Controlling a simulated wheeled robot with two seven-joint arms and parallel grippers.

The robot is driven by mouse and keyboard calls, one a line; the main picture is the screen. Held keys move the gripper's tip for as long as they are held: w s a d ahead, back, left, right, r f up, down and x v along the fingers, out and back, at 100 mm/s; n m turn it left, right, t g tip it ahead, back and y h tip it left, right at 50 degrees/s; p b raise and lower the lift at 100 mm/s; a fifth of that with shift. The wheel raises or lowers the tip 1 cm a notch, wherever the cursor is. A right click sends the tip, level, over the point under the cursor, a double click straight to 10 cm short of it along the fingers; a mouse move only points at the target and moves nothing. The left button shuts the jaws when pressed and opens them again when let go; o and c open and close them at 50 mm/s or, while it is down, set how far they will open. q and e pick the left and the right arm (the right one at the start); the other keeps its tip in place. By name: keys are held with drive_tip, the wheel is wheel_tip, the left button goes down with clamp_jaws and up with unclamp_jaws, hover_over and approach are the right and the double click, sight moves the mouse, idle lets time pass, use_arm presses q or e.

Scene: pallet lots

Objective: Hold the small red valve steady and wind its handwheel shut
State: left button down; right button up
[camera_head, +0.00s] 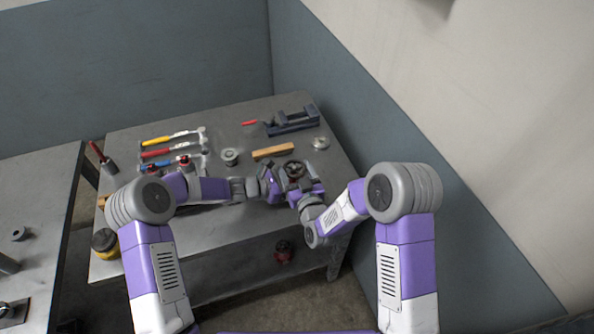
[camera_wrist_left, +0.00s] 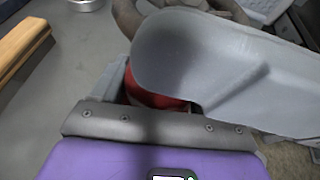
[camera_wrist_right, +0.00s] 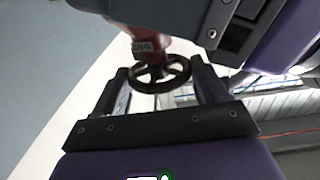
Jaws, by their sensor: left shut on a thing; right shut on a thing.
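The small red valve has a dark round handwheel (camera_head: 294,168), which shows near the bench's right front edge in the head view. In the right wrist view the red valve body (camera_wrist_right: 150,45) carries a label, and the handwheel (camera_wrist_right: 160,75) sits between the fingers of my right gripper (camera_wrist_right: 158,82), shut on it. My left gripper (camera_head: 278,180) comes in from the left and is shut on the valve body. In the left wrist view a little of the red body (camera_wrist_left: 155,98) shows; a grey arm part of mine hides the rest.
On the bench (camera_head: 215,235) lie a wooden bar (camera_head: 273,151), a grey ring (camera_head: 230,157), a silver disc (camera_head: 320,143), a dark vise (camera_head: 292,121) and several colour-handled tools (camera_head: 172,140). A yellow-black jar (camera_head: 106,243) stands at left. Another red item (camera_head: 284,250) is below the bench top.

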drive_tip(key=shift+a+r+m+t+h, duration=0.15)
drive_tip(key=shift+m+t+h, duration=0.15)
drive_tip(key=shift+m+h, duration=0.8)
drive_tip(key=shift+h, duration=0.4)
drive_tip(key=o, duration=1.1)
drive_tip(key=shift+s, duration=0.1)
drive_tip(key=s, duration=0.4)
drive_tip(key=s+d, duration=0.1)
drive_tip(key=s, duration=0.6)
drive_tip(key=shift+s+d, duration=0.4)
